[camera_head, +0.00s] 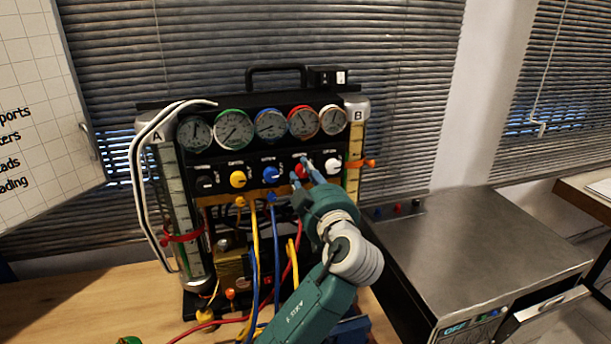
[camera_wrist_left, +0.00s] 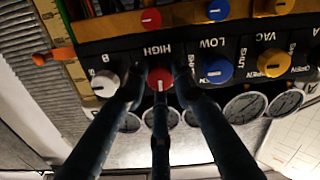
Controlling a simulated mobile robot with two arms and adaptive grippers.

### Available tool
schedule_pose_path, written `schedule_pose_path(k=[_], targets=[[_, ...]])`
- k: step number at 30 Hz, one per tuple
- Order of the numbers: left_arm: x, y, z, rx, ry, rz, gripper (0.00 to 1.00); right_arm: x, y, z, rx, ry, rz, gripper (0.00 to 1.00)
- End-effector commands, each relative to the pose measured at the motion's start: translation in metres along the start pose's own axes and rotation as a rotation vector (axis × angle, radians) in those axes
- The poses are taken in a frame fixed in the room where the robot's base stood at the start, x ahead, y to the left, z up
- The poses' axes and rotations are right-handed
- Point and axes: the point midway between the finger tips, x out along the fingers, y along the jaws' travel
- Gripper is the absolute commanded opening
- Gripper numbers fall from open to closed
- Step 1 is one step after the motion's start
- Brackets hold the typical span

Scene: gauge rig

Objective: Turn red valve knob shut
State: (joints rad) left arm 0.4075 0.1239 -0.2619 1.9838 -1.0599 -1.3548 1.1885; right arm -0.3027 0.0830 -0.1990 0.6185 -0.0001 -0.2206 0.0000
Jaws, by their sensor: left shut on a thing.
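The red valve knob (camera_head: 300,171) is on the black panel of the gauge rig, between the blue knob (camera_head: 270,174) and the white knob (camera_head: 333,166). My left gripper (camera_head: 301,170) is at the red knob, shut on it. In the left wrist view the red knob (camera_wrist_left: 160,79) sits between the fingertips of my left gripper (camera_wrist_left: 159,84), below the upside-down label HIGH. The fingers hide parts of the knob's sides. My right gripper is not in view.
Several round gauges (camera_head: 270,124) line the panel above the knobs. Coloured hoses (camera_head: 254,260) hang below. Glass tubes A (camera_head: 172,210) and B (camera_head: 353,170) flank the rig. A metal-topped cabinet (camera_head: 470,240) stands to the right. The wooden table (camera_head: 90,300) is clear at left.

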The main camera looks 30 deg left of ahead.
Motion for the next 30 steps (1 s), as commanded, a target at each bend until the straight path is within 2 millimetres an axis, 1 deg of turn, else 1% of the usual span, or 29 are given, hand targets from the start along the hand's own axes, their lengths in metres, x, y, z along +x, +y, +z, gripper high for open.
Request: schedule_pose_path(k=[5,14,23,30], targets=[[0.000,0.000,-0.002,0.112,0.005,0.000,0.00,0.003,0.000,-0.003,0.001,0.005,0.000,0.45],[0.000,0.002,-0.004,0.387,0.006,0.000,0.00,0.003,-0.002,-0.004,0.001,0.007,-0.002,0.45],[0.000,0.003,-0.005,0.673,0.008,-0.001,0.00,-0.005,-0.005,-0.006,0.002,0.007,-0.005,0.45],[0.000,0.005,-0.006,0.901,0.011,0.000,0.00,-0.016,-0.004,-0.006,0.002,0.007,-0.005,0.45]])
